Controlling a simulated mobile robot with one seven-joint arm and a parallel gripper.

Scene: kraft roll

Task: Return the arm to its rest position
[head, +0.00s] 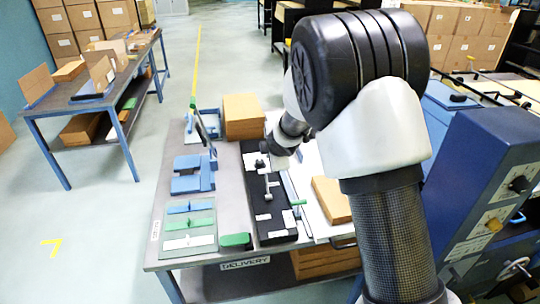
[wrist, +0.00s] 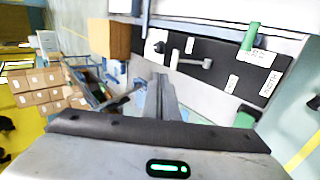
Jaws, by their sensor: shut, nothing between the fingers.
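My arm (head: 385,130) fills the right middle of the head view. It rises in front of the workbench, and its far end reaches down over the bench. My gripper (wrist: 163,80) shows in the wrist view with its two grey fingers together and nothing between them. The fingers are above the bench, apart from the black board (wrist: 215,68) that lies beyond them. In the head view the gripper's fingertips are too small and partly hidden to make out.
The bench holds a black board (head: 270,212) with white labels, a blue fixture (head: 192,178), a cardboard box (head: 243,115) and a green block (head: 236,240). A blue control cabinet (head: 490,190) stands at right. A second table (head: 100,95) is at left, with clear floor between.

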